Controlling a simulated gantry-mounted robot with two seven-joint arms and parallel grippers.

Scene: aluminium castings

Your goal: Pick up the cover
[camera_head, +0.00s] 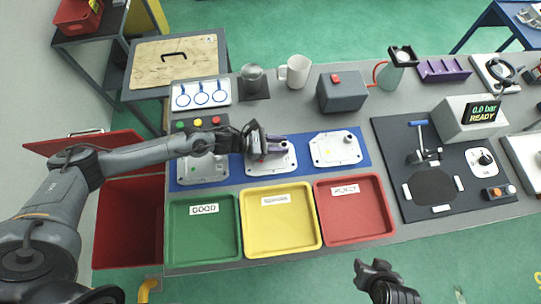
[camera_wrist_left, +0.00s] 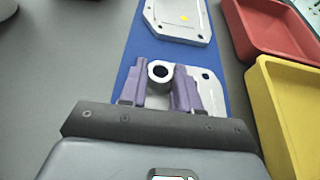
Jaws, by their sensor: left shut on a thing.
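Three grey metal covers lie in a row on a blue mat (camera_head: 358,144). My left gripper (camera_head: 268,148) is over the middle cover (camera_head: 283,162). In the left wrist view its purple fingers (camera_wrist_left: 160,84) are shut on the round boss of this cover (camera_wrist_left: 210,88), one finger on each side. The cover appears to rest on the mat. The right cover (camera_head: 336,149) lies apart; it also shows in the left wrist view (camera_wrist_left: 180,18). The left cover (camera_head: 203,168) is partly hidden by my left arm. My right gripper (camera_head: 372,270) is at the bottom edge, its jaws unclear.
Green (camera_head: 204,250), yellow (camera_head: 281,245) and red (camera_head: 356,232) trays stand in front of the mat. Behind it are a grey box (camera_head: 342,95), a white mug (camera_head: 296,71) and a metal cup (camera_head: 252,80). A test fixture (camera_head: 432,187) stands at right.

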